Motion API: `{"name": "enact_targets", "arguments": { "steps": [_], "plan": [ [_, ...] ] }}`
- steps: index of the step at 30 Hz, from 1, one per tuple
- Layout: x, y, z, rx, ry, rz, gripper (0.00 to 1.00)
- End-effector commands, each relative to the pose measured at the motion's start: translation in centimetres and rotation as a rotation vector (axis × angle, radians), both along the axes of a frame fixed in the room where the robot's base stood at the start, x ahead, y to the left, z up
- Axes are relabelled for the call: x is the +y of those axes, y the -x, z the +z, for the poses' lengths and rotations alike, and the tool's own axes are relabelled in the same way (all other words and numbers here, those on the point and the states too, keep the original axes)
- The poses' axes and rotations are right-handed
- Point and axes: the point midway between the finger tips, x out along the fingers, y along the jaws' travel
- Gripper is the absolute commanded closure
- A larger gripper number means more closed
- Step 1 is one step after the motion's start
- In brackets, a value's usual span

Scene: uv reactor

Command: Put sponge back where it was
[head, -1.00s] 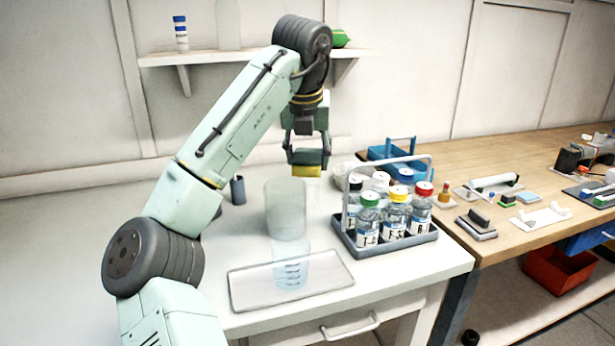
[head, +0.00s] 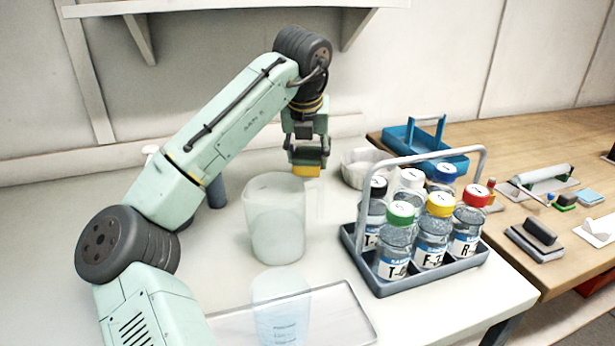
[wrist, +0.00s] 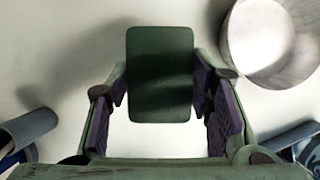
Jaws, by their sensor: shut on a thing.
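The sponge (head: 306,170) shows as a yellow block under my gripper (head: 307,155) in the head view. In the wrist view its dark green face (wrist: 160,75) lies between the two fingers of my gripper (wrist: 163,95). The gripper is shut on it and points down over the white worktop. In the head view the sponge appears at the right rim of a clear pitcher (head: 275,225), seemingly behind it. I cannot tell how high the sponge is above the worktop. Its shadow shows on the pale surface in the wrist view.
A bottle rack (head: 435,277) with several capped bottles stands right of the pitcher. A white bowl (head: 362,170) and blue carrier (head: 410,140) are behind it. A blue-grey cylinder (head: 216,192) is left.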

Motion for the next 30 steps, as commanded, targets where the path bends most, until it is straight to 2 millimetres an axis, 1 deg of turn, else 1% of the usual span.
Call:
{"name": "enact_targets", "arguments": {
  "steps": [1,8,13,15,24,25,30],
  "plan": [
    [0.0,0.0,-0.7,0.001,0.000,0.000,0.79],
    [0.0,0.0,-2.6,0.001,0.000,0.000,0.79],
    [0.0,0.0,-4.9,0.000,0.001,0.001,0.79],
    [0.0,0.0,-5.3,0.000,0.001,0.000,0.79],
    [-0.1,0.0,-5.6,0.000,0.002,-0.001,0.79],
    [-0.1,0.0,-5.5,-0.001,0.002,-0.001,0.51],
    [-0.1,0.0,-5.5,-0.001,0.001,0.000,0.40]
  ]
}}
